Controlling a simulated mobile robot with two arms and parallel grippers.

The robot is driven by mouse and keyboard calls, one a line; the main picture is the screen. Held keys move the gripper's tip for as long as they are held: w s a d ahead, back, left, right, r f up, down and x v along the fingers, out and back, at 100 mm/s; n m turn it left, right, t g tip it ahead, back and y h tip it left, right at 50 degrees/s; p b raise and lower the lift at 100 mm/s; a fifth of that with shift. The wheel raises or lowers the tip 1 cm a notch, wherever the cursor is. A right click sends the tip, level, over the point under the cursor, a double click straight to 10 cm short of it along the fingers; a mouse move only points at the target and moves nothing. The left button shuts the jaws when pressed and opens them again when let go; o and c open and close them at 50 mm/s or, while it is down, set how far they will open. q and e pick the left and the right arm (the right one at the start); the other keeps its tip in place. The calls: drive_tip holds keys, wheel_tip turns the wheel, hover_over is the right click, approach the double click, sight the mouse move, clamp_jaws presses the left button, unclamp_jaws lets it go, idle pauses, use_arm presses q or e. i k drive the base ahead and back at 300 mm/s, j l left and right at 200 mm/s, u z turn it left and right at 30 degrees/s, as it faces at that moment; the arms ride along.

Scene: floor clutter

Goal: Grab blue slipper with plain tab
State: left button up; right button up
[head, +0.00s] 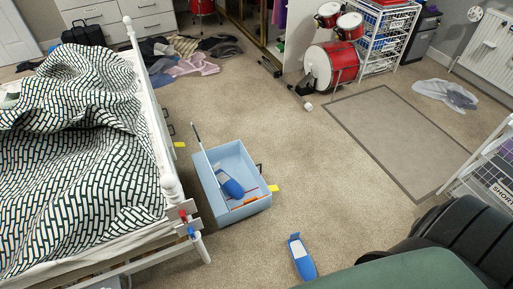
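Two blue slippers show in the head view. One blue slipper (304,262) lies on the carpet at the bottom centre, with a small upright tab at its far end. The other blue slipper (230,184) lies inside a light blue open box (257,206) beside the bed. The slippers are too small here to tell whether either tab is plain. Neither of my grippers is in view.
A bed (150,120) with a patterned cover fills the left. Dark rounded furniture (480,230) and a green surface (420,272) occupy the lower right. A grey rug (395,140) lies at right. Drums (330,65) and clothes (190,65) are farther back. Carpet between is mostly clear.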

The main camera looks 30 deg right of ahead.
sight(303, 256)
drive_tip(key=k+z, duration=0.35)
drive_tip(key=k+l+z, duration=0.2)
drive_tip(key=z, duration=0.2)
drive_tip(key=k+l+z, duration=0.35)
drive_tip(key=i+j+z, duration=0.3)
drive_tip(key=j, duration=0.3)
drive_tip(key=i+j+z, duration=0.15)
drive_tip(key=i+j, duration=0.15)
